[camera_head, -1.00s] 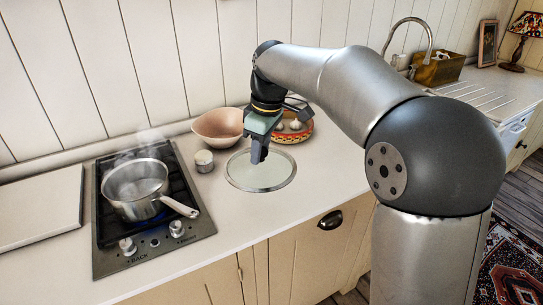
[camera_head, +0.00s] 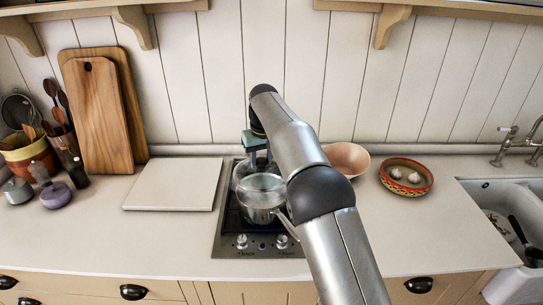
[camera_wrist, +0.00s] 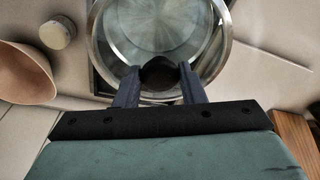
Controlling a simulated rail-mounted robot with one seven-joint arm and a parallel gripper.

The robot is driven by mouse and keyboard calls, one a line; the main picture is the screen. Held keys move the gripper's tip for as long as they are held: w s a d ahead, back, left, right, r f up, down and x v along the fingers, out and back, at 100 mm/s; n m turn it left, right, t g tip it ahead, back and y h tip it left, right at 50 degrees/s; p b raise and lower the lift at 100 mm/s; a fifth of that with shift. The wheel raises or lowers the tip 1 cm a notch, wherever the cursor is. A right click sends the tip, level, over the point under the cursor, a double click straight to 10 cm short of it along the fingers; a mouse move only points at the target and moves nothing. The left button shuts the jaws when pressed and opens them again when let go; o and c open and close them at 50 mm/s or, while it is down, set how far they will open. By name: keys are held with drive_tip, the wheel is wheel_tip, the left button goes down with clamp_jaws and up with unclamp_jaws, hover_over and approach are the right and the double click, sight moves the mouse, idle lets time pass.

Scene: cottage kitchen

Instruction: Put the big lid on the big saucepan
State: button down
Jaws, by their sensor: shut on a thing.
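The big saucepan (camera_head: 262,213) is a shiny steel pot on the hob, partly behind my arm. The big lid (camera_head: 242,178) is clear glass with a metal rim, over the saucepan. In the wrist view the lid (camera_wrist: 97,48) fills the top middle, and the pan's steel inside shows through the glass. My gripper (camera_head: 259,158) is shut on the lid's dark knob; its fingers (camera_wrist: 158,82) stand either side of the knob in the wrist view. Lid and pan rims look a little offset. I cannot tell whether they touch.
The hob (camera_head: 228,232) has two front knobs. A white board (camera_head: 175,185) lies left of it. A pink bowl (camera_head: 347,158) and a patterned dish with garlic (camera_head: 406,177) stand right. A small pale jar (camera_wrist: 58,32) shows in the wrist view. The front counter is clear.

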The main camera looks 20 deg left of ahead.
sight(263, 168)
drive_tip(key=shift+d+f+b, duration=0.1)
drive_tip(key=shift+f+b, duration=1.9)
drive_tip(key=shift+f, duration=0.85)
drive_tip(key=shift+r+p, duration=0.1)
drive_tip(key=shift+p, duration=0.55)
drive_tip(key=shift+f+b, duration=0.3)
drive_tip(key=shift+f, duration=0.25)
drive_tip(key=c, duration=1.2)
unclamp_jaws()
drive_tip(key=shift+r, duration=0.1)
